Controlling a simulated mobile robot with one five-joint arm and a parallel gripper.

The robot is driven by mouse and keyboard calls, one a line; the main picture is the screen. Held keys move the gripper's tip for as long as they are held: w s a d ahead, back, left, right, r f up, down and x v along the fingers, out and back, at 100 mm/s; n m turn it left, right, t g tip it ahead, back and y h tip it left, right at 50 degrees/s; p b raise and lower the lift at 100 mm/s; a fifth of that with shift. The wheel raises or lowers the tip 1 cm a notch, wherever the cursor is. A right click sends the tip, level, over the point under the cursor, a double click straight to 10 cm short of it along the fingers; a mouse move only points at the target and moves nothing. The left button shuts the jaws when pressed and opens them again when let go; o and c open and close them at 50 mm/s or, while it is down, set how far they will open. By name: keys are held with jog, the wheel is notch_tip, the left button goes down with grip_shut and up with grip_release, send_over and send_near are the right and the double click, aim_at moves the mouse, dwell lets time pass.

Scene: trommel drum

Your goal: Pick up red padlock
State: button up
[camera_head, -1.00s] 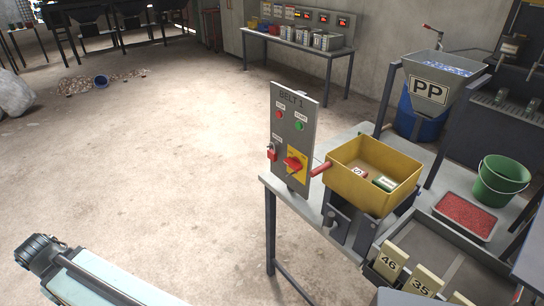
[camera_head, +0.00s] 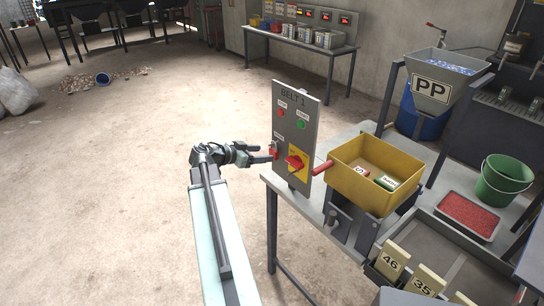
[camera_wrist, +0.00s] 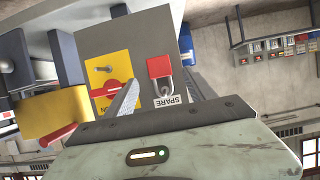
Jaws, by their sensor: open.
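The red padlock (camera_wrist: 160,68) hangs by its shackle on the grey BELT 1 panel (camera_wrist: 130,40), above a SPARE label in the upside-down wrist view. It also shows at the panel's left edge in the head view (camera_head: 274,147), partly hidden by my gripper (camera_head: 267,157). My gripper is open, its fingers pointing at the panel. In the wrist view the padlock appears between the two fingers; I cannot tell whether they touch it.
A red rotary switch (camera_head: 295,162) on a yellow plate sits right beside the padlock.

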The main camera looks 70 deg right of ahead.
aim_at(272, 152)
jog(key=x, duration=0.2)
jog(key=b+x, duration=0.1)
jog(key=x, duration=0.1)
jog(key=b+x, duration=0.1)
jog(key=x, duration=0.1)
jog(key=shift+w+a+f, duration=0.1)
jog(key=shift+w+f, duration=0.05)
jog(key=shift+f, duration=0.1)
grip_shut()
jog(key=shift+r+p, duration=0.4)
jog(key=shift+r, duration=0.2)
jog(key=shift+r+p, duration=0.5)
jog(key=w+a, duration=0.9)
jog(key=a, duration=0.6)
jog(key=shift+w+f+b, duration=0.3)
jog(key=shift+w, duration=0.1)
jog(key=shift+a+r+p, duration=0.15)
jog(key=shift+r+p, duration=0.3)
jog(key=shift+w+a, duration=0.1)
jog(key=shift+w+a, duration=0.6)
jog(key=shift+a, duration=0.3)
jog(key=shift+w+a, duration=0.55)
jog(key=shift+a, duration=0.35)
